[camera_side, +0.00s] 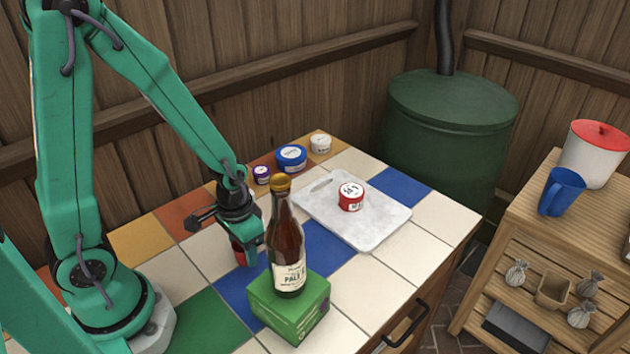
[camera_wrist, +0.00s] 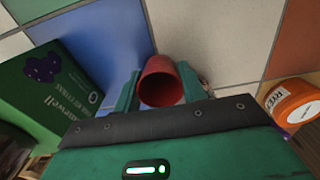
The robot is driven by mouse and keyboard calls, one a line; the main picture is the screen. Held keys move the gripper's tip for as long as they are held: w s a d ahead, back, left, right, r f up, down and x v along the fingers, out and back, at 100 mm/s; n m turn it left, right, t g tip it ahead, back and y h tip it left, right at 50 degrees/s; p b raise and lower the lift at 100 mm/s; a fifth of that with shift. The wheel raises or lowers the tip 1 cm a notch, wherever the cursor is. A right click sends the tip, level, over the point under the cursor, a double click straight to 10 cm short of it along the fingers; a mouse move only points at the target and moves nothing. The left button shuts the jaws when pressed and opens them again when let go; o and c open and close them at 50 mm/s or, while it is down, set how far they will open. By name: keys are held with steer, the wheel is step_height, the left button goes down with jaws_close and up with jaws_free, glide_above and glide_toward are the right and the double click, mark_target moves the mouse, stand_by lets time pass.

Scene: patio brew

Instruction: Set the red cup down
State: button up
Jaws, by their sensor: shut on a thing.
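The red cup (camera_wrist: 160,84) is between the two green fingers of my gripper (camera_wrist: 161,88), which is shut on it. In the wrist view its open mouth faces the camera and white and blue tiles show behind it. In the side view the red cup (camera_side: 238,251) is partly hidden by my gripper (camera_side: 247,252), low over the tiled counter (camera_side: 205,263) just left of the bottle. I cannot tell whether its base touches the tiles.
A brown bottle (camera_side: 289,245) stands on a green box (camera_side: 289,312), close right of my gripper. A white board (camera_side: 372,228) with a red-and-white jar (camera_side: 351,198) lies further right. An orange jar (camera_wrist: 291,103) shows in the wrist view.

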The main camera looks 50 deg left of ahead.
steer(key=shift+f, duration=0.2)
steer(key=o, duration=0.9)
steer(key=shift+o, duration=0.2)
steer(key=shift+r, duration=0.2)
step_height(320, 180, up, 12)
stand_by(0.5)
stand_by(0.6)
steer(key=s+r+t, duration=0.3)
steer(key=r+t, duration=0.2)
steer(key=r, duration=0.5)
steer(key=shift+a+r, duration=0.25)
steer(key=shift+a, duration=0.2)
steer(key=shift+s+r+t, duration=0.3)
steer(key=shift+r, duration=0.2)
steer(key=shift+c, duration=0.4)
